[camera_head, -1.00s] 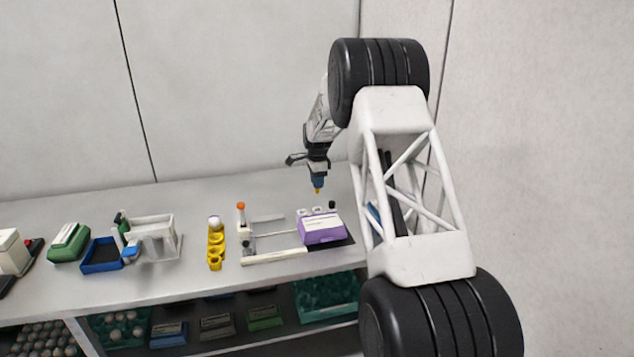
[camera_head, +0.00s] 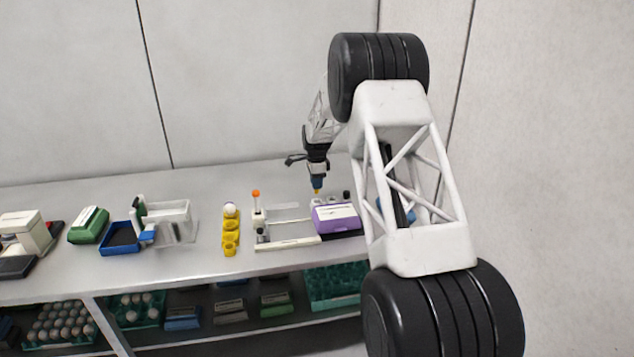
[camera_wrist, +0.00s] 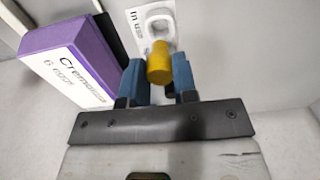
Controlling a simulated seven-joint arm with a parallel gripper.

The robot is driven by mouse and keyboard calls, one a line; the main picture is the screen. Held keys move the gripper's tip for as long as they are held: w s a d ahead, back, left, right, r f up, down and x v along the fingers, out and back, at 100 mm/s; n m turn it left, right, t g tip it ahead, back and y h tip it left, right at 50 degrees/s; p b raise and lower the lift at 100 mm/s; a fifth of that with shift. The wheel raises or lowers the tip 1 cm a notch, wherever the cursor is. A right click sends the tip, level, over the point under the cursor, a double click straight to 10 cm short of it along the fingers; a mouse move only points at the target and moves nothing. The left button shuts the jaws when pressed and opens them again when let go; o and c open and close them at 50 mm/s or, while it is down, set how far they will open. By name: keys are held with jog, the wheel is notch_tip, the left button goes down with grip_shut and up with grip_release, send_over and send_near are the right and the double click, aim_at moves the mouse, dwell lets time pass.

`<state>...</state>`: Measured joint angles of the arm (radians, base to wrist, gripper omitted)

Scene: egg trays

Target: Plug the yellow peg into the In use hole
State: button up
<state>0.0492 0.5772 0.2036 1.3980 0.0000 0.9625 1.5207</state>
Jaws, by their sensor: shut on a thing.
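My gripper (camera_head: 317,184) is shut on the yellow peg (camera_wrist: 158,62), which sits between the two blue fingertips in the wrist view. In the head view only a small yellow tip (camera_head: 316,191) shows below the fingers. The In use hole (camera_wrist: 160,24) is a white ring beside a printed "In use" label (camera_wrist: 134,32). In the wrist view the peg overlaps the near part of this ring plate. The peg appears above the hole in the head view; I cannot tell the exact gap or alignment.
A purple egg box (camera_head: 336,218) stands close to the hole, left of the peg in the wrist view (camera_wrist: 75,45). A dark peg (camera_head: 346,194) stands behind it. A white frame (camera_head: 290,243), yellow cups (camera_head: 230,238) and a blue tray (camera_head: 120,240) are to the left.

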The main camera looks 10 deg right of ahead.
aim_at(316, 193)
jog(key=shift+f, duration=0.1)
jog(key=shift+f, duration=2.25)
jog(key=shift+f, duration=0.6)
dwell(0.5)
jog(key=o, duration=1)
jog(key=shift+r, duration=3.9)
